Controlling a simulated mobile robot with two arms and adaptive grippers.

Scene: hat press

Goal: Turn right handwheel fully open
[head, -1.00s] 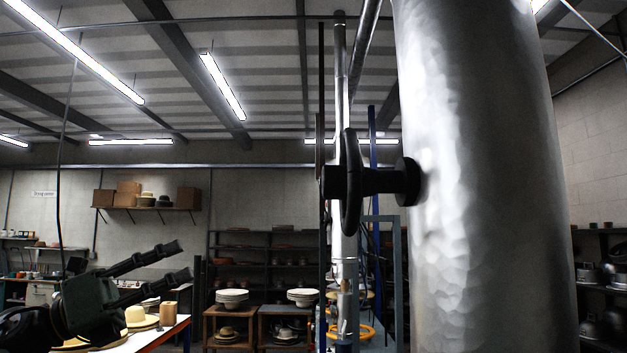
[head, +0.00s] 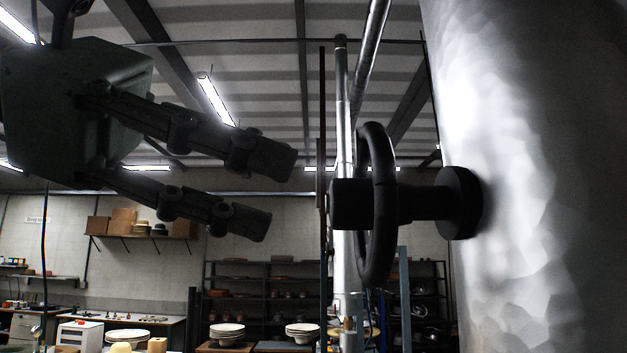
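A black handwheel (head: 378,256) stands edge-on in the head view, just right of the middle. Its dark stem runs right to a round flange (head: 461,203) on a large hammered metal cylinder. A dark hub juts out of the wheel to the left. My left gripper (head: 268,190) comes in from the upper left. Its two fingers are spread apart with nothing between them and point right towards the wheel's hub. In the picture the tips stay clear of the hub and rim by a gap. My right gripper is not in view.
The metal cylinder (head: 540,200) fills the right side. A vertical silver pipe (head: 342,110) stands behind the wheel. Shelves (head: 290,268) and stacked white dishes (head: 227,331) are farther back. The space between my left fingers and the wheel looks clear.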

